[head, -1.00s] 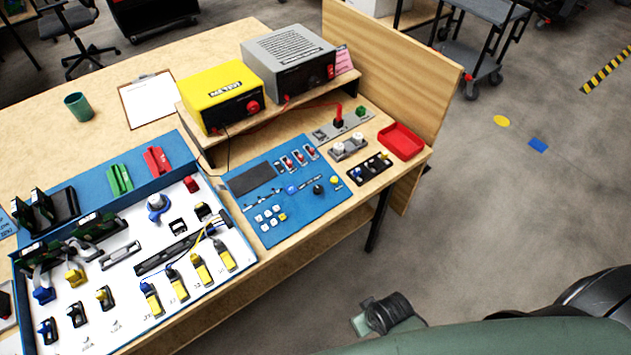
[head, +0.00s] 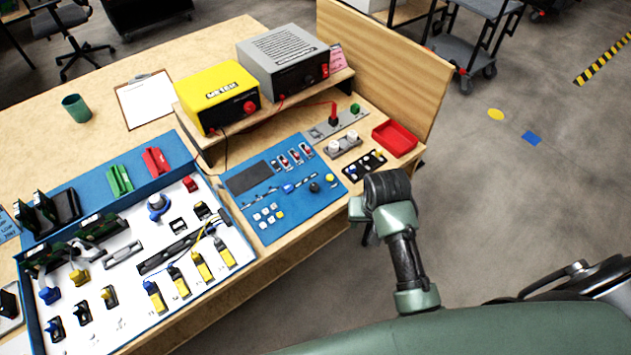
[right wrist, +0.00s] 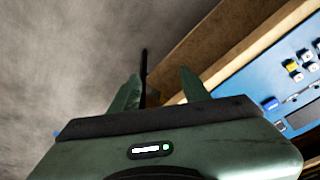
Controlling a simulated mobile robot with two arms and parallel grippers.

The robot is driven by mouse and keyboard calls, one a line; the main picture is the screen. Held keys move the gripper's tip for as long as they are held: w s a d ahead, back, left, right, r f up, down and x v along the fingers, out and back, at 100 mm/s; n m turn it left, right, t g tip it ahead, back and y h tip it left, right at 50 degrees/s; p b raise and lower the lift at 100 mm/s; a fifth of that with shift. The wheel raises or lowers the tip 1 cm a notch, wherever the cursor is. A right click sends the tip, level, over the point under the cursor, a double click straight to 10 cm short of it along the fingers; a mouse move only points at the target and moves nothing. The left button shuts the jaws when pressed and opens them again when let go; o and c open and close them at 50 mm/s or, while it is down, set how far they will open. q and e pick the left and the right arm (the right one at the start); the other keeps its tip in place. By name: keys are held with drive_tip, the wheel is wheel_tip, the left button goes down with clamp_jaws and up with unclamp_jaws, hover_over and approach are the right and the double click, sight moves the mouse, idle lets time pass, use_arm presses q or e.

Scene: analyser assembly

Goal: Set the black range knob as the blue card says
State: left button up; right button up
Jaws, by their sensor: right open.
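A small black round knob (head: 314,187) sits on the right part of the blue panel (head: 262,232) in the head view. Its pointer setting is too small to read. A blue card (head: 6,228) with dark print shows at the left edge of the head view, partly cut off; I cannot read all of it. My right gripper (head: 361,222) is open and empty, off the bench's front edge, to the right of the blue panel and apart from the knob. In the right wrist view its two fingers (right wrist: 158,90) are spread. My left gripper is not in view.
The white board (head: 120,262) with switches and connectors lies left of the panel. A yellow box (head: 215,90) and a grey box (head: 283,58) stand on a raised shelf behind it. A red tray (head: 395,138) is at the right end. Open floor lies in front of the bench.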

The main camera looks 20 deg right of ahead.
drive_tip(key=w+a+r+m+y, duration=0.1)
drive_tip(key=w+a+r+m, duration=0.15)
drive_tip(key=w, duration=0.85)
drive_tip(key=m+g+y, duration=0.1)
drive_tip(key=m, duration=0.1)
approach(314, 186)
drive_tip(key=f, duration=0.5)
drive_tip(key=w+f, duration=0.1)
drive_tip(key=f, duration=0.2)
drive_tip(key=shift+a, duration=0.35)
drive_tip(key=shift+n, duration=0.25)
clamp_jaws()
